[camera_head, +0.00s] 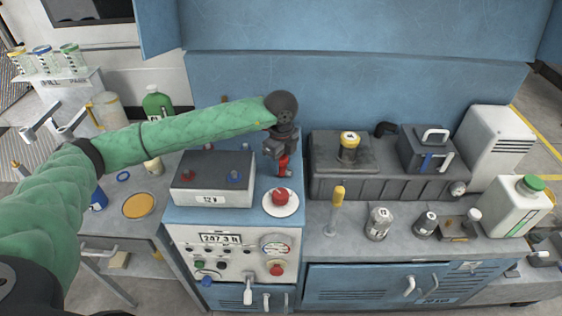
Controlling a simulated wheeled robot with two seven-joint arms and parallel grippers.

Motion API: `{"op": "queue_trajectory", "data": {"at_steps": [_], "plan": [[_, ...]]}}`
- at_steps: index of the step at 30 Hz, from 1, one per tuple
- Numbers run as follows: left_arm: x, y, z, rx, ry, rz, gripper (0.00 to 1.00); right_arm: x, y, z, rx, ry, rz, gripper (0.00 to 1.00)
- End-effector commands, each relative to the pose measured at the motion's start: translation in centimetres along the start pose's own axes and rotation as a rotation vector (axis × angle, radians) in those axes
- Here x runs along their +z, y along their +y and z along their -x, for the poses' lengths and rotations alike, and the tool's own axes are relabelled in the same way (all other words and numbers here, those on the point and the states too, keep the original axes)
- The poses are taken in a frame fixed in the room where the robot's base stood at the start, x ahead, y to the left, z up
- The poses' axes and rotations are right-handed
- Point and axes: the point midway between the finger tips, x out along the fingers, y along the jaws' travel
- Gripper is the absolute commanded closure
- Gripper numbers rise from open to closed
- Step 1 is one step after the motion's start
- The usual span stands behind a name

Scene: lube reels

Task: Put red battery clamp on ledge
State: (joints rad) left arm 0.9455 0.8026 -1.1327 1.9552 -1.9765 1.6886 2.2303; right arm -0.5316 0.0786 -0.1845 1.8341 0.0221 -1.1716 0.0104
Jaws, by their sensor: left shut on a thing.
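My left gripper (282,158) is shut on the red battery clamp (283,166), of which a small red part shows below the fingers. They point down over the blue top (237,214) of the panel cabinet, just behind a red round button (280,196) on a white disc. Whether the clamp touches the surface I cannot tell. The grey 12 V battery box (213,180), with a red and a blue terminal on top, stands to the left of the gripper. Which surface is the ledge is not marked. My right gripper is not in view.
A dark grey tray bench (372,184) with a yellow-capped can (349,146) stands to the right. A yellow-handled tool (338,203) and several small cans stand in front of it. A blue wall panel (340,85) rises behind. A white jug (514,205) is at the far right.

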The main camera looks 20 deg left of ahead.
Motion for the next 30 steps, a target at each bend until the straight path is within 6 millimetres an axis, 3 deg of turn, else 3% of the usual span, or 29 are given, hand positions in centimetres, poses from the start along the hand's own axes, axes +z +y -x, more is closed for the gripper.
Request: {"op": "queue_trajectory", "data": {"at_steps": [7,25,26,28,30], "plan": [[-0.1,0.1,-1.0,0.001,0.001,-0.001,0.86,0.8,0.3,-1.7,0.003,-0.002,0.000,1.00],[-0.1,0.1,-1.3,0.001,0.000,-0.001,0.86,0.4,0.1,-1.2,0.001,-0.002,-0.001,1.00],[-0.1,0.1,-1.3,0.001,0.000,-0.001,0.58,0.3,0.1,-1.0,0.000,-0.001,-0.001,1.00],[-0.1,0.1,-1.3,0.001,0.000,-0.001,0.44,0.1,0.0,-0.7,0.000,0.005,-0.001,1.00],[-0.1,0.1,-1.3,0.001,0.000,-0.001,0.40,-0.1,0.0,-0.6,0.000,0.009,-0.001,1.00]]}}
